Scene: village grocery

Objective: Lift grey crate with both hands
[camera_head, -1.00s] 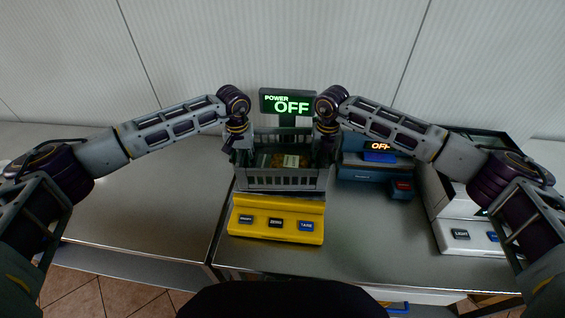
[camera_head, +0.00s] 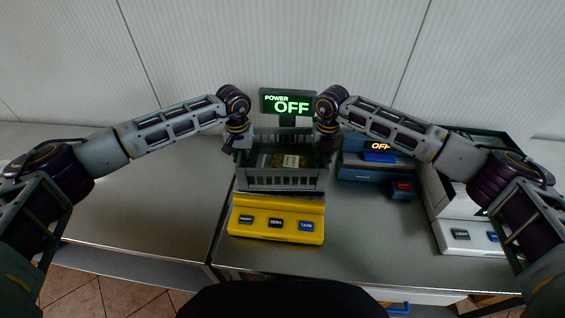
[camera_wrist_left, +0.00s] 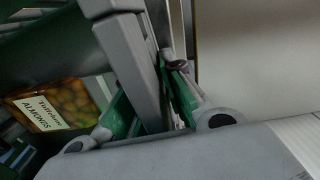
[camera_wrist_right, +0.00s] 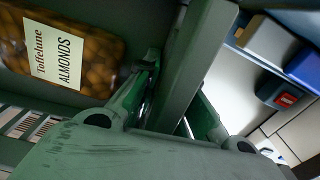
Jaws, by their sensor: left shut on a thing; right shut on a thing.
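The grey crate (camera_head: 282,181) stands on or just over the yellow scale (camera_head: 275,222) in the middle of the head view; whether it touches is not clear. A pack of almonds (camera_head: 291,161) lies inside it; its label also shows in the right wrist view (camera_wrist_right: 54,52). My left gripper (camera_head: 237,142) is shut on the crate's left wall, with the rim between its fingers in the left wrist view (camera_wrist_left: 152,92). My right gripper (camera_head: 327,140) is shut on the right wall, seen between the fingers in the right wrist view (camera_wrist_right: 182,98).
A display reading "POWER OFF" (camera_head: 288,102) stands behind the crate. To its right are a blue device (camera_head: 362,172) and a white scale (camera_head: 462,235). The metal counter (camera_head: 150,205) is clear at left.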

